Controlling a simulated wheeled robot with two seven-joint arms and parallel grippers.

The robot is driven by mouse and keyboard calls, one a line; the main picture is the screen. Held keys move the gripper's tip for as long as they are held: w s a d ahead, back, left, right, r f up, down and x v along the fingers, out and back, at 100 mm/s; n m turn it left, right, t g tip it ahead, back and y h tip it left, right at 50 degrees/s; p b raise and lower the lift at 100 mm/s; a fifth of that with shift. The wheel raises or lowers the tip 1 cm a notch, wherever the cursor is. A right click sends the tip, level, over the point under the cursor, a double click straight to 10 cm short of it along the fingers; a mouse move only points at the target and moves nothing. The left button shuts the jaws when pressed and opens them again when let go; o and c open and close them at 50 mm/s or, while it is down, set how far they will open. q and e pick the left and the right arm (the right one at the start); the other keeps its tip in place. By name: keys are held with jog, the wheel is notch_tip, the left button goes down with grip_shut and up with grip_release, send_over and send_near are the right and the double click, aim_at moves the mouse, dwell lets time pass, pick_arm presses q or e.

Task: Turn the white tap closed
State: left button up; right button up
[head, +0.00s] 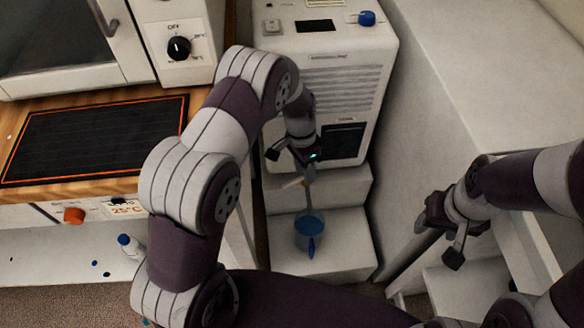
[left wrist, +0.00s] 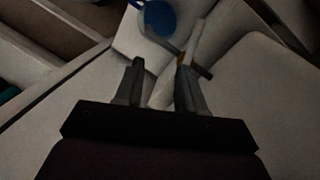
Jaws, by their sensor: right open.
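My left gripper (head: 293,156) points down in front of the white machine (head: 340,80). Its two fingers stand apart with nothing between them in the left wrist view (left wrist: 160,75). What looks like the white tap (head: 292,183) is a small pale piece just below that gripper, partly hidden by it. The cup also shows in the left wrist view (left wrist: 160,17), beyond the fingertips. My right gripper (head: 444,238) is open and empty at the right.
A wooden bench with a black, orange-edged mat (head: 90,138) and an oven dial (head: 179,48) is at the left. A small bottle with a blue cap (head: 131,246) stands on a shelf below. A white cabinet (head: 490,70) is at the right.

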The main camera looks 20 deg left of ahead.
aim_at(296, 181)
pick_arm(q)
jog(key=s+d+r+p, duration=0.1)
jog(key=d+r, duration=0.3)
jog(key=d, duration=0.3)
jog(key=shift+s+d+r, duration=0.15)
jog(key=shift+s+r, duration=0.1)
jog(key=shift+s, duration=0.15)
jog(key=shift+c, duration=1)
jog(key=shift+s+d+r+p, duration=0.2)
jog(key=shift+d+r+p, duration=0.15)
jog(key=shift+r+p, duration=0.4)
jog(key=c, duration=0.5)
jog(key=shift+m+g+y, duration=0.3)
jog(key=shift+g, duration=0.3)
jog(key=s+p, duration=0.3)
jog(key=s, duration=0.2)
jog(key=shift+s+d, duration=0.2)
grip_shut()
jog(key=s+a+f+n+t+y+p, duration=0.1)
jog(key=s+a+f+t+p, duration=0.25)
jog(key=s+a+f, duration=0.35)
jog(key=w+a+f+t+b, duration=0.2)
jog(key=w+f+t, duration=0.1)
jog(key=w, duration=0.3)
jog(key=w+a+f+t+b, duration=0.1)
jog(key=w+f+t+b, duration=0.1)
jog(key=w, duration=0.4)
jog(key=shift+a+f+n+t+y, duration=0.3)
jog(key=shift+a+f+t, duration=0.15)
jog(key=shift+t, duration=0.1)
